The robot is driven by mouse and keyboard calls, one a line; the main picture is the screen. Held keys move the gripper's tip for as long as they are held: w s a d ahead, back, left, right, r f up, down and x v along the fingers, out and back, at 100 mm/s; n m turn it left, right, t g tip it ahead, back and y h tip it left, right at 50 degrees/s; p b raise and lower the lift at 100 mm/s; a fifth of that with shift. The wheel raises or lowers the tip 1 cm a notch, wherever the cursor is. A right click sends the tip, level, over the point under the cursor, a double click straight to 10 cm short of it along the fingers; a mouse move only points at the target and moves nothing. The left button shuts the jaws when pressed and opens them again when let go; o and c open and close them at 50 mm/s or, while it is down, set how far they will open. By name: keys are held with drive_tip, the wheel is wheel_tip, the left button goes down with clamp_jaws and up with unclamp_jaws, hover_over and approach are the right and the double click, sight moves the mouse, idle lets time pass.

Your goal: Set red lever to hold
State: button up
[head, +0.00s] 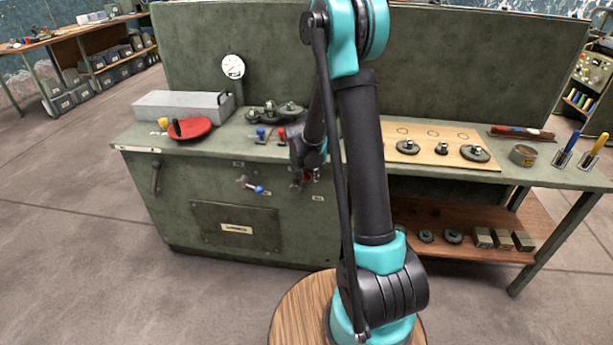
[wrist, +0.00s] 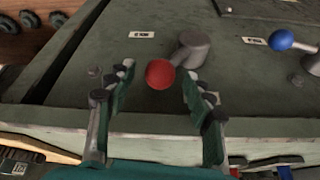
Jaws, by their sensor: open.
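The red lever's ball knob (wrist: 160,74) shows in the wrist view, on a short arm from a grey round pivot (wrist: 194,46) on the green cabinet front. My gripper (wrist: 158,92) is open, with one finger on each side of the red knob. The knob lies between the fingertips; I cannot tell whether either finger touches it. A small white label (wrist: 142,35) sits on the panel beside the lever, too small to read. In the head view my gripper (head: 303,178) is at the cabinet front and largely hides the red lever.
A blue-knobbed lever (head: 256,188) is mounted on the same cabinet front, and shows in the wrist view (wrist: 281,40). The worktop edge (wrist: 60,122) runs close to my gripper. Blue- and red-handled parts (head: 270,135) stand on top. The floor (head: 90,270) before the cabinet is clear.

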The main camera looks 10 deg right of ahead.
drive_tip(key=shift+w+d+f, duration=0.1)
drive_tip(key=shift+w+f, duration=0.05)
drive_tip(key=shift+f, duration=0.2)
clamp_jaws()
idle(0.3)
